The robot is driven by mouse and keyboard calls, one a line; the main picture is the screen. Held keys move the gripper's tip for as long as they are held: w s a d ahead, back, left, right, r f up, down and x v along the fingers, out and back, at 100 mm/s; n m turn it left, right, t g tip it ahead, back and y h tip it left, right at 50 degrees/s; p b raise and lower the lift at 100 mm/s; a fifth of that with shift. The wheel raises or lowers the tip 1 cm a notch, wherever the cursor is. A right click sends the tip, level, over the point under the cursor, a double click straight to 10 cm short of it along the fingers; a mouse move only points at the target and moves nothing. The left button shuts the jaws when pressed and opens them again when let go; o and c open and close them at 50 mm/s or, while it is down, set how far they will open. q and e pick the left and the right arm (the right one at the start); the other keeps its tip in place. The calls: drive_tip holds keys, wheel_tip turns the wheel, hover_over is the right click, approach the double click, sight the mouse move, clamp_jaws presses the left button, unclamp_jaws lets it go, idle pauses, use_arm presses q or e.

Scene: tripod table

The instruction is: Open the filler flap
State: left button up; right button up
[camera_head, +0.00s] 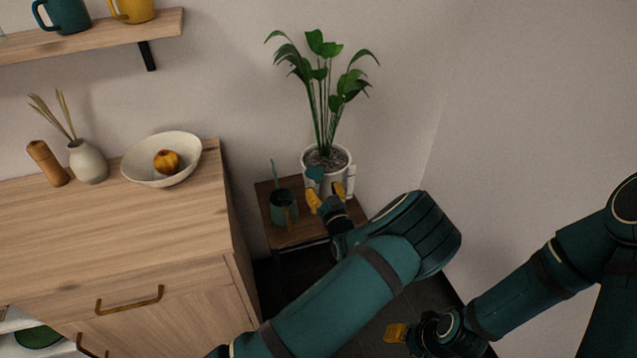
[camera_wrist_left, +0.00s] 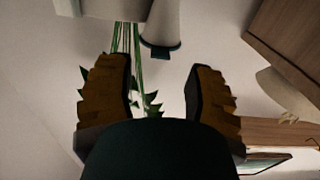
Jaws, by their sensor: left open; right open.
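The white plant pot (camera_head: 322,186) stands on the small wooden table, partly hidden behind my left gripper. A teal flap (camera_head: 315,173) shows at its front, just beyond my fingers. In the left wrist view, which is upside down, the flap (camera_wrist_left: 161,54) lies across the mouth of a tapered white spout (camera_wrist_left: 163,22) and looks closed. My left gripper (camera_head: 326,194) is open and empty, its ochre fingers close to the flap with no contact visible. The spout lies between the finger directions in the wrist view (camera_wrist_left: 158,95). My right gripper (camera_head: 397,333) is open, low and far from the pot.
A teal mug-like vessel (camera_head: 284,208) with a thin stick stands left of the pot on the small table (camera_head: 272,237). A wooden cabinet (camera_head: 200,230) with a white bowl (camera_head: 140,178) is further left. Leafy stems (camera_head: 326,100) rise above the pot. A wall stands close to the right.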

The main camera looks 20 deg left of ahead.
sight(319, 181)
use_arm(q)
drive_tip(key=shift+x, duration=2.35)
